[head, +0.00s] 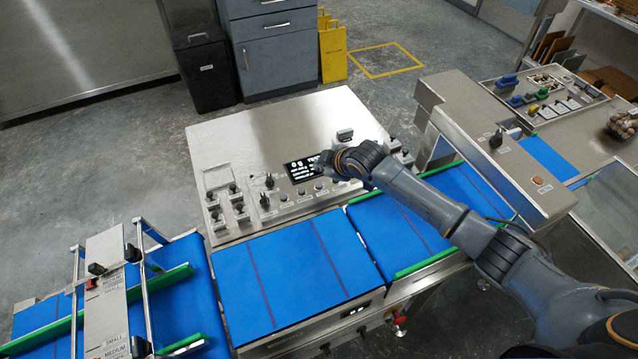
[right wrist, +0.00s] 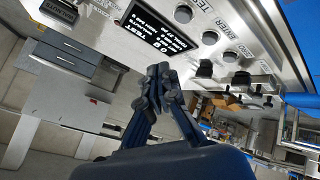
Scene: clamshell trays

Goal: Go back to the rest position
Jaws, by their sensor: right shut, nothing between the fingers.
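My right arm reaches in from the right in the head view. Its gripper (head: 322,166) is just in front of the small black display (head: 300,168) on the steel control panel (head: 265,118). In the right wrist view the fingers of the right gripper (right wrist: 158,78) are together with nothing between them. The display (right wrist: 152,28) and a row of round buttons show close beyond the fingertips. I cannot tell whether the fingertips touch the panel. My left gripper is not in view.
Blue conveyor belts (head: 290,270) run in front of the panel, with green guide rails and a metal size guide (head: 108,285) at left. A steel arch (head: 490,150) spans the belt at right. A tray of small parts (head: 545,95) lies behind it.

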